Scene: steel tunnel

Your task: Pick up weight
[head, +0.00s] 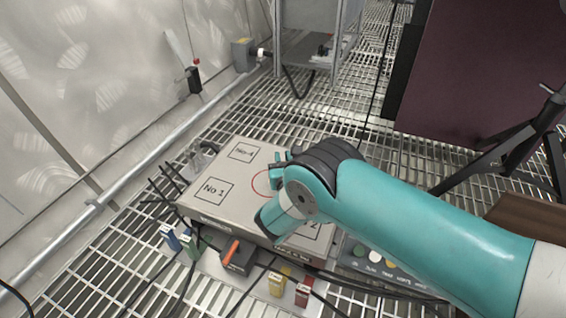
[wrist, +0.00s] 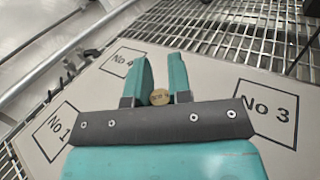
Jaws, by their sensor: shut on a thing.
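A small round brass weight (wrist: 160,97) with dark lettering, too small to read surely, sits between the two teal fingers of my gripper (wrist: 161,60) in the wrist view. The fingers are shut on it. In the head view my gripper (head: 276,170) is over the middle of a grey box top (head: 228,183), by a red circle, and my arm hides the weight there. Whether the weight still touches the box top I cannot tell. The box top has marked squares No 1 (head: 214,190), No 4 (head: 243,151) and a partly hidden No 2; the wrist view shows No 3 (wrist: 268,105).
Coloured connectors, blue (head: 170,238), green (head: 188,246), yellow (head: 277,283) and red (head: 303,292), and cables lie along the box's front. A button panel (head: 372,262) is at its right. A dark tripod stand (head: 500,150) is at right. Open grating lies behind.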

